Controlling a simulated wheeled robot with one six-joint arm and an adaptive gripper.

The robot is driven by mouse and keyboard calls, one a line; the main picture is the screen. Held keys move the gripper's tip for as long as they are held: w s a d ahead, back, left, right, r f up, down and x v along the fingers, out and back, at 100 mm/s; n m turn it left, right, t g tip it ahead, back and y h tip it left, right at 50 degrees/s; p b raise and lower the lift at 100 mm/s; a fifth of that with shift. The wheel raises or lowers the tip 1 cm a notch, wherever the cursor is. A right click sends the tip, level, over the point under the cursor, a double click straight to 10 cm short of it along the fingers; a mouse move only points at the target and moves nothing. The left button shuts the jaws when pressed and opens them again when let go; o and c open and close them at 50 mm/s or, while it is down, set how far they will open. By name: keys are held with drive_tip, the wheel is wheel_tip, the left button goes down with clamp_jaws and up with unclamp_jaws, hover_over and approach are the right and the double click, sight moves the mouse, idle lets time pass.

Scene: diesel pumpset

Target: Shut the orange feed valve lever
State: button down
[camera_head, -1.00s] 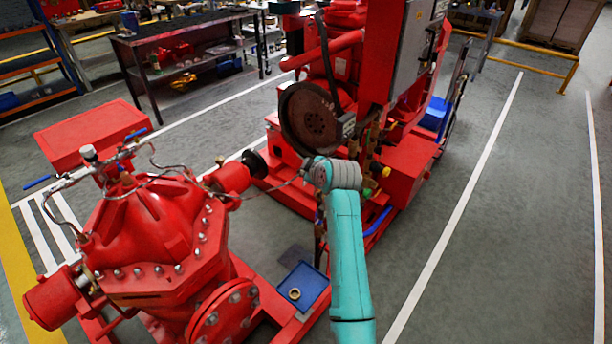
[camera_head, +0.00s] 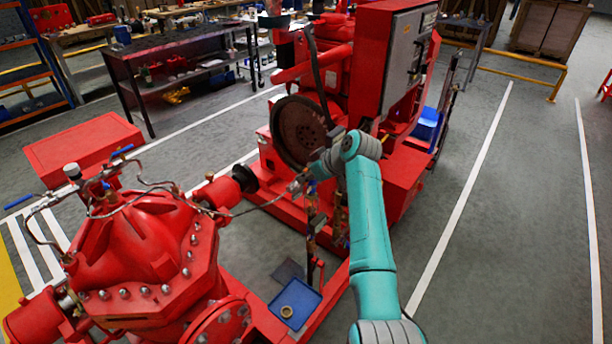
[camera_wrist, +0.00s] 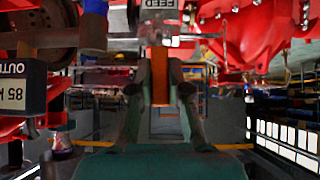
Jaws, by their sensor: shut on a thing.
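The orange feed valve lever (camera_wrist: 160,78) shows as an orange bar in the middle of the wrist view, between the two fingers of my gripper (camera_wrist: 160,68). The fingers are shut on it. A pale tag reading FEED (camera_wrist: 160,4) is at the top edge, just above the lever. In the head view my gripper (camera_head: 300,185) is small, left of my teal arm, in front of the red engine and near a thin pipe. The lever cannot be made out there, and the valve body is largely hidden.
A red pump (camera_head: 140,250) fills the lower left of the head view. The engine flywheel (camera_head: 298,132) is just behind my gripper. A blue tray (camera_head: 296,303) holding a ring lies below. The floor to the right (camera_head: 500,220) is clear.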

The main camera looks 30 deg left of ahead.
drive_tip(key=shift+w+d+f, duration=0.1)
idle(0.3)
drive_tip(key=c, duration=1.1)
unclamp_jaws()
drive_tip(key=v, duration=1.2)
